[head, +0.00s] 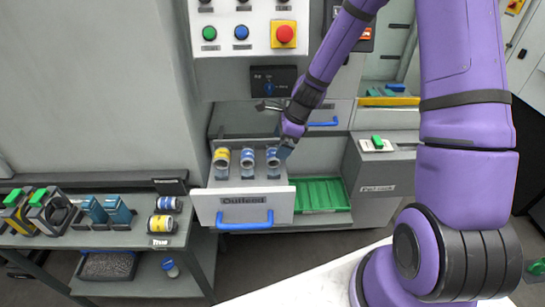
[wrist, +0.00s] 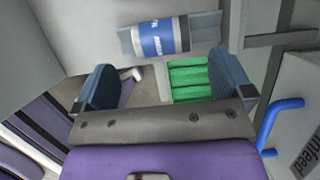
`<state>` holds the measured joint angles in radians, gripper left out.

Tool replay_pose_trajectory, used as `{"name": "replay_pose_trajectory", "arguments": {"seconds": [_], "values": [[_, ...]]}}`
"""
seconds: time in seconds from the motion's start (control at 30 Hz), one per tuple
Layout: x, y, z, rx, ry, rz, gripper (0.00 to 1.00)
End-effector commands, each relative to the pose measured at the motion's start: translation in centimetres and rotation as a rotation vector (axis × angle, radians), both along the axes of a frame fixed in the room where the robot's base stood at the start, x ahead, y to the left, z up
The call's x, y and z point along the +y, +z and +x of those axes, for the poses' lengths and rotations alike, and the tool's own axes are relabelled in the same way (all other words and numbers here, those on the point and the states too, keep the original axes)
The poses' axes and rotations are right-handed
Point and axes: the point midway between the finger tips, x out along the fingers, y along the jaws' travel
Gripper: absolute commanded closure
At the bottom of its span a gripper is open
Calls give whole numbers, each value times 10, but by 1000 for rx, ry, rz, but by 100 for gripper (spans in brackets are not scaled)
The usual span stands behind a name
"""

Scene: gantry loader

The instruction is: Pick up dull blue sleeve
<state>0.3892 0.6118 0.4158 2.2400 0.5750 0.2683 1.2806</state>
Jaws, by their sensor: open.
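A blue sleeve with white lettering (wrist: 165,38) also shows in the wrist view, lying across a grey holder ahead of my fingers. My gripper (head: 284,150) is at the right side of the drawer, close beside that end sleeve. In the wrist view my gripper (wrist: 165,80) is open, its two blue pads wide apart with nothing between them. The head view does not show clearly whether it touches the sleeve.
A second sleeve (head: 247,158) and a yellow-banded sleeve (head: 221,158) share the drawer. A green tray (head: 320,194) lies right of it. A rack (head: 125,236) with several parts stands at left. A red button (head: 285,34) is on the panel above.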

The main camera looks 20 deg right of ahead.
Motion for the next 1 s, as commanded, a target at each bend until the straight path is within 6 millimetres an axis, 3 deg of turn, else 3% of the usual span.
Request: {"name": "replay_pose_trajectory", "arguments": {"seconds": [0.17, 0.53, 0.87, 1.0], "values": [[4, -8, 1, 1, 1, 0, 2], [23, -44, 10, 1, 2, 1, 2], [24, -49, 11, -1, 1, 0, 2], [24, -49, 11, -1, 1, 0, 30]]}}
